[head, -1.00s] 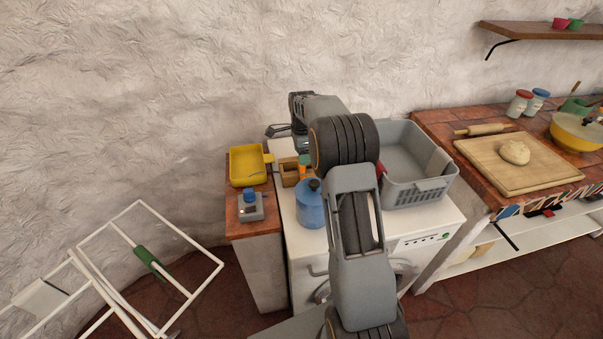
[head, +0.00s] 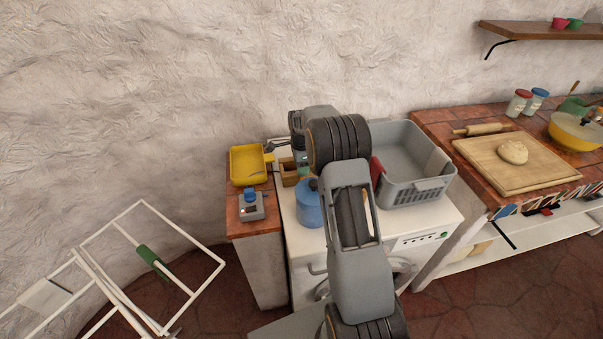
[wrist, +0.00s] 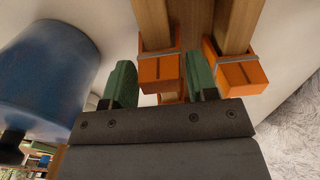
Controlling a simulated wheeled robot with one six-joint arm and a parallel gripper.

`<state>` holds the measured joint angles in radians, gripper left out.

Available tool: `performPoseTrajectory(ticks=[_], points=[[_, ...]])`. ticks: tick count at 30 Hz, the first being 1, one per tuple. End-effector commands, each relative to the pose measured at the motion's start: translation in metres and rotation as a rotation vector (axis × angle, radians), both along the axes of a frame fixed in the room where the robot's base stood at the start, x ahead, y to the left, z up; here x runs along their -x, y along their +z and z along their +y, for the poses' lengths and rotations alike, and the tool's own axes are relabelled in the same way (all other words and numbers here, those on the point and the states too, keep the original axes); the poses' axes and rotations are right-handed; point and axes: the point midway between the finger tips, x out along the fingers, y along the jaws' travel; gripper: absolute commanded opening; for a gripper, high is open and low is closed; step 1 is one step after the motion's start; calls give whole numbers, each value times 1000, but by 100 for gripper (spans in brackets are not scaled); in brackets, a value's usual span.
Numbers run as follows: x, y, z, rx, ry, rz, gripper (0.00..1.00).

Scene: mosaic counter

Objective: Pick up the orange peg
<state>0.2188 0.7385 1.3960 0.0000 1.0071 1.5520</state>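In the wrist view, an orange peg end (wrist: 159,72) with a grey band across it shows between the green fingers of my gripper (wrist: 162,78). A second orange end (wrist: 236,72) is to the right, outside the right finger. More orange shows lower down, behind the first. Pale wooden lengths run up from the orange ends. My fingers are apart, on either side of the first orange end and very close to it; I cannot tell whether they touch. In the head view, my arm hides the pegs.
A blue bottle (wrist: 45,75) stands close beside my gripper and also shows in the head view (head: 309,207). A small wooden box (head: 289,173), a yellow tray (head: 247,181) and a grey basket (head: 418,193) are nearby. A wall stands behind.

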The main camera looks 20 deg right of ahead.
Motion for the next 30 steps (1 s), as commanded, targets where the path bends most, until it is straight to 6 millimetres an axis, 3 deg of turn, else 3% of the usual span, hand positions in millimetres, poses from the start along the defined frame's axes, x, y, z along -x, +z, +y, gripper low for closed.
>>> performPoseTrajectory(ticks=[8, 17, 29, 30], points=[[0, 0, 0, 0, 0, -1, 20], [-1, 3, 0, 1, 0, -4, 20], [-1, 67, 0, 1, 0, -6, 19], [-1, 73, 0, 1, 0, -6, 8]])
